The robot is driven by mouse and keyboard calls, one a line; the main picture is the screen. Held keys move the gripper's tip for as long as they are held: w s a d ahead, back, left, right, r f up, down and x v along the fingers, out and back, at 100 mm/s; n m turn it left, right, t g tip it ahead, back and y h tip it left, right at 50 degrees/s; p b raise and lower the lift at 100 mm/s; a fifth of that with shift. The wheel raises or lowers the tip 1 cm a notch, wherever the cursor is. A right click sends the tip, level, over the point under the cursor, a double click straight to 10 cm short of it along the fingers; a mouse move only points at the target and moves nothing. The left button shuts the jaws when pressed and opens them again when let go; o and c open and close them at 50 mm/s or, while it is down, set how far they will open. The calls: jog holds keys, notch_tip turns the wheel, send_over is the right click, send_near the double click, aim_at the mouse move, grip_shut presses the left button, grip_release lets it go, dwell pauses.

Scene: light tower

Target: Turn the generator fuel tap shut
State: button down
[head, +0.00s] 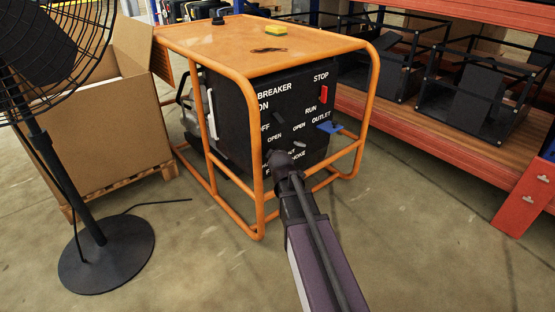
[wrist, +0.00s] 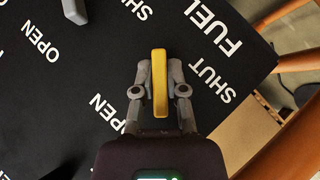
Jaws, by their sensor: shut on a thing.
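The generator (head: 225,32) has an orange frame and a black control panel with white lettering. The fuel tap (wrist: 159,82) is a yellow handle, seen in the wrist view near the FUEL label. SHUT is printed to its upper right and OPEN to its lower left. The handle lies upright in that picture, its pivot not clearly visible. My gripper (wrist: 160,92) is shut on the handle, one grey finger on each side. In the head view my gripper (head: 281,160) is at the panel's lower left and hides the tap.
A grey lever (wrist: 75,11) is at the wrist view's upper left. Orange frame bars (head: 262,180) surround the panel. The panel also has a red switch (head: 323,94) and blue outlet (head: 329,127). A fan (head: 106,252) and cardboard box (head: 110,130) stand left, a rack (head: 450,125) right.

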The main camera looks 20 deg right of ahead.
jog(key=shift+f+n+h+b, duration=0.2)
jog(key=shift+n+h+b, duration=0.1)
jog(key=shift+h+b, duration=0.15)
jog(key=shift+r+t, duration=0.1)
jog(key=shift+t, duration=0.2)
jog(key=c, duration=0.7)
grip_release()
jog(key=shift+r+y+p, duration=0.15)
jog(key=shift+y+p, duration=0.2)
jog(key=shift+p, duration=0.3)
